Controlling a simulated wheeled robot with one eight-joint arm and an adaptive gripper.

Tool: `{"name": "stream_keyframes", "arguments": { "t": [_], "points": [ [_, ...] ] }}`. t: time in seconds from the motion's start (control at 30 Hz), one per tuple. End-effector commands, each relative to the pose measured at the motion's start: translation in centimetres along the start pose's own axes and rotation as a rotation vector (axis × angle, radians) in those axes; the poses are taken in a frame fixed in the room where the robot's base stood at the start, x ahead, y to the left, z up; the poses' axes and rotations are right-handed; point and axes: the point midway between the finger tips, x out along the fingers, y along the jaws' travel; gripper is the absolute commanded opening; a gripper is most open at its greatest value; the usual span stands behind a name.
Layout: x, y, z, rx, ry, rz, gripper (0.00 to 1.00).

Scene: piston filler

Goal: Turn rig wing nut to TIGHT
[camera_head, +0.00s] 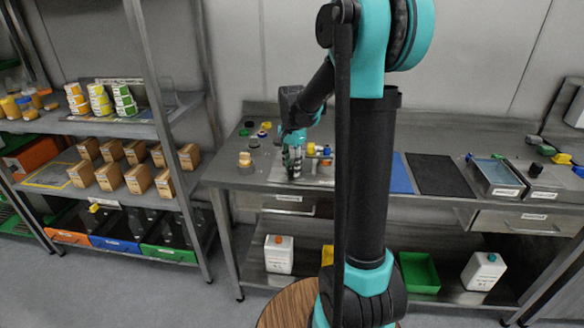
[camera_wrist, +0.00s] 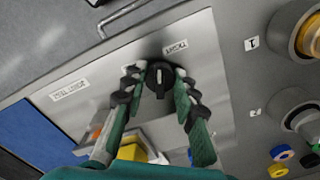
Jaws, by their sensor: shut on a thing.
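In the wrist view a black round knob with a raised ridge, which looks like the rig wing nut (camera_wrist: 159,74), sits on a grey metal plate (camera_wrist: 205,75). The ridge runs roughly up and down in that picture. My gripper (camera_wrist: 160,84) has one finger on each side of the knob and is shut on it. In the head view my gripper (camera_head: 293,160) is low over the workbench, and the knob is hidden there.
Yellow and blue parts lie close to my gripper. Jars with numbered labels (camera_wrist: 301,113) stand to the right in the wrist view. In the head view, a blue mat (camera_head: 400,175), a dark mat (camera_head: 438,175) and a metal tray (camera_head: 495,177) lie farther right on the bench.

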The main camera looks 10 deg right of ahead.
Motion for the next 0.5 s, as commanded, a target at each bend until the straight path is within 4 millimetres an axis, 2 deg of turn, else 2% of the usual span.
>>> {"name": "stream_keyframes", "arguments": {
  "t": [0.5],
  "points": [
    [-0.04, -0.06, -0.04, 0.038, 0.001, -0.001, 0.00]
  ]
}}
